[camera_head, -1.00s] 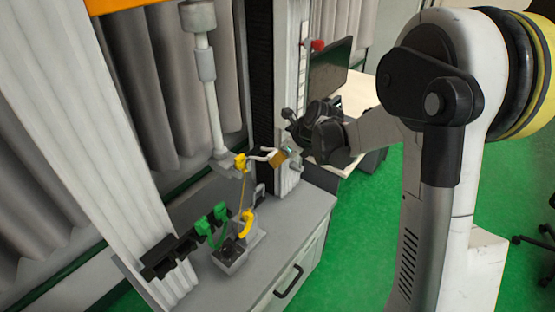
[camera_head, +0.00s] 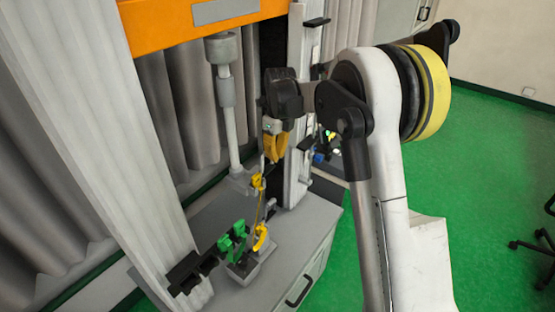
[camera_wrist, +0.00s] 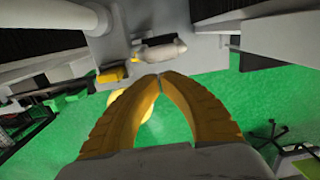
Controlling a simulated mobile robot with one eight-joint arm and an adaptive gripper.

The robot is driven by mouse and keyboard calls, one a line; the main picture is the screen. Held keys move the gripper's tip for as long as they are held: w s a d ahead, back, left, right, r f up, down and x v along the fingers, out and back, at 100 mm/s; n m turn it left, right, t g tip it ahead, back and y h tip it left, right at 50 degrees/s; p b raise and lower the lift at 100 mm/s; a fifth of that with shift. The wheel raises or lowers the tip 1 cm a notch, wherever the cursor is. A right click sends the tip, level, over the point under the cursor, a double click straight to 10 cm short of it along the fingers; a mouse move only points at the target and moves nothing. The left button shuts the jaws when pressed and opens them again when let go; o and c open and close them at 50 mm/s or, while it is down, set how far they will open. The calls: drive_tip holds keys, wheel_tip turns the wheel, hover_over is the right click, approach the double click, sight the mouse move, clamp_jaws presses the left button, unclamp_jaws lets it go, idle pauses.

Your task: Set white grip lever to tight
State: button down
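The white grip lever (camera_wrist: 162,51) lies just beyond my fingertips in the wrist view, its rounded end pointing right. A yellow grip part (camera_wrist: 112,73) is at its left. In the head view the yellow upper grip (camera_head: 257,181) sits at the foot of the grey column, and the lever shows only as a small pale piece beside my fingers. My gripper (camera_wrist: 159,77) has its two yellow fingers curved together with the tips meeting, and nothing shows clamped between them. In the head view my gripper (camera_head: 271,158) points down just above the upper grip.
A lower yellow grip (camera_head: 261,238) stands on the grey base, with green clips (camera_head: 232,238) in a black rack to its left. An orange crossbeam (camera_head: 165,30) spans above. Grey uprights flank the column. Open green floor lies to the right.

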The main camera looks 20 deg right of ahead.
drive_tip(key=shift+w+a+r, duration=0.35)
drive_tip(key=shift+w+a, duration=0.05)
drive_tip(key=shift+w, duration=0.25)
idle(0.4)
